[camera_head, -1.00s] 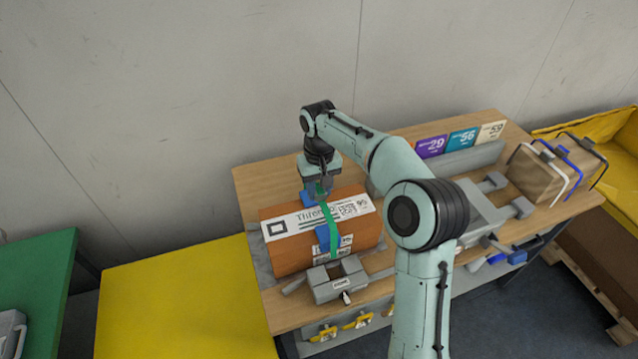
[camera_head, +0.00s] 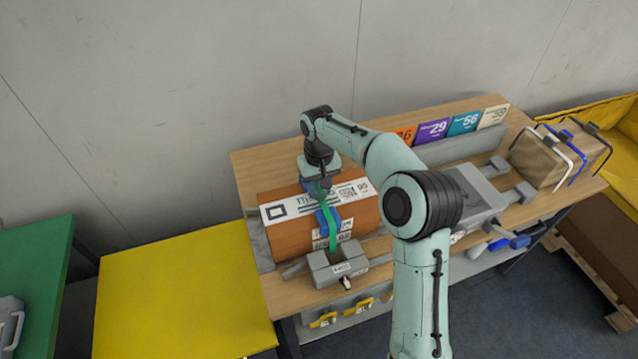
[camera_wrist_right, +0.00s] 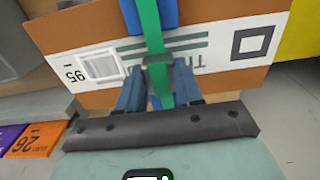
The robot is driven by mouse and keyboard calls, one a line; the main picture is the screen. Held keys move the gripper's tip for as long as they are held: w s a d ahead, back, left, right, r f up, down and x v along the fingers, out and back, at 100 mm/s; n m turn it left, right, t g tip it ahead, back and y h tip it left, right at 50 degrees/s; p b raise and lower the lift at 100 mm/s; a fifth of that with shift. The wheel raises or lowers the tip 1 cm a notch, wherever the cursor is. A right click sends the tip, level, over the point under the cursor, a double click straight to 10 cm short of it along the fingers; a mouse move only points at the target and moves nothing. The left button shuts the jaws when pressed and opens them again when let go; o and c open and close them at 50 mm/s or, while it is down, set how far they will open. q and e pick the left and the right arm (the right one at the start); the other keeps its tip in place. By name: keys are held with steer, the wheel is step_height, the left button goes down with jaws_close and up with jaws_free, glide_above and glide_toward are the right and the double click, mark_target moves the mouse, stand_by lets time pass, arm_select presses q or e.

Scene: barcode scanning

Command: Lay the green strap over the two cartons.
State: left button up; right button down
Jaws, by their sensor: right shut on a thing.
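The cartons show as an orange-brown block (camera_head: 284,244) with a white printed label on the bench; the seam between two cartons cannot be made out. My right gripper (camera_head: 318,190) is over the top of the block, shut on the green strap (camera_head: 333,236). The strap runs from the fingers down the front, over a blue corner piece (camera_head: 323,221), to a grey buckle tool (camera_head: 337,269). In the right wrist view, the fingers (camera_wrist_right: 158,92) flank the green strap (camera_wrist_right: 150,28) and a small grey clip, close above the label. My left gripper is out of view.
Behind stand number cards (camera_head: 432,131) and a long grey rail. Grey equipment (camera_head: 480,190) is right of the block. A strapped brown parcel (camera_head: 545,160) is at the bench's right end. A yellow table (camera_head: 180,290) is front left.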

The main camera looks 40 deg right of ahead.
steer(key=shift+f, duration=0.15)
steer(key=c, duration=0.7)
jaws_free()
steer(key=shift+o, duration=0.2)
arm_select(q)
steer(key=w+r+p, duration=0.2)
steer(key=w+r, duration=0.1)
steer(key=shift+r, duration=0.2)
arm_select(e)
step_height(320, 180, up, 13)
steer(key=shift+r, duration=0.2)
